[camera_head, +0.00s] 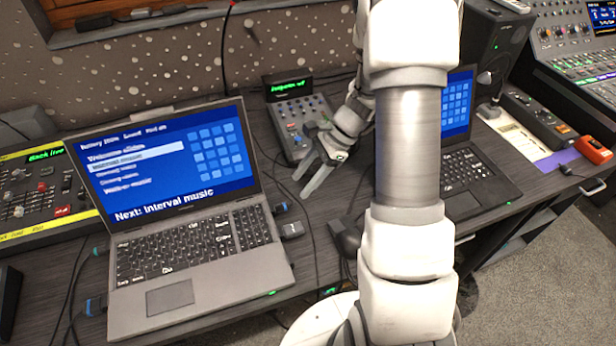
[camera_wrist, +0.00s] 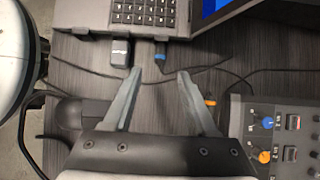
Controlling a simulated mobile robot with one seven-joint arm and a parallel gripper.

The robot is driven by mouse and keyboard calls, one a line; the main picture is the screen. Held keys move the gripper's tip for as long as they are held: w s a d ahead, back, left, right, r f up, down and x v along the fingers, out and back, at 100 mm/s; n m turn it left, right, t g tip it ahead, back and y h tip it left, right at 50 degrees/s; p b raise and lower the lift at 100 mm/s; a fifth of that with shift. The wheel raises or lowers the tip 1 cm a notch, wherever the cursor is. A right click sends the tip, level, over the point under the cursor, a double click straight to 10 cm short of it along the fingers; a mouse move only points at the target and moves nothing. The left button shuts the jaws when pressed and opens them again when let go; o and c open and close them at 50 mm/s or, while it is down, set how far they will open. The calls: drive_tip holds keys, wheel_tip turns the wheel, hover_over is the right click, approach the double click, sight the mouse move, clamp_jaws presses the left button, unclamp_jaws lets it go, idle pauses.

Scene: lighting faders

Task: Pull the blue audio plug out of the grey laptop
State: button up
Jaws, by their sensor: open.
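The grey laptop (camera_head: 190,240) stands open at the left of the desk, with its lit screen facing me. A blue plug (camera_head: 281,208) sits at its right edge, beside a dark block-shaped plug (camera_head: 291,229). Two more blue-marked plugs, an upper one (camera_head: 98,250) and a lower one (camera_head: 95,305), are at its left edge. Which is the audio plug I cannot tell. My gripper (camera_head: 313,178) is open and empty, to the right of the laptop. In the wrist view, the right-edge blue plug (camera_wrist: 160,52) is beyond and between my open fingertips (camera_wrist: 159,73), apart from them.
A small mixer (camera_head: 296,125) stands behind my gripper. A second laptop (camera_head: 465,165) is at the right, partly hidden by my arm. A yellow-edged console (camera_head: 45,190) is at the far left. Thin cables cross the desk near my gripper.

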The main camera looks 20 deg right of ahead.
sight(288, 203)
drive_tip(key=b+x, duration=0.4)
drive_tip(key=x, duration=0.3)
drive_tip(key=shift+a+f, duration=0.15)
clamp_jaws()
drive_tip(key=shift+d, duration=0.2)
idle(0.5)
drive_tip(key=shift+d, duration=2.15)
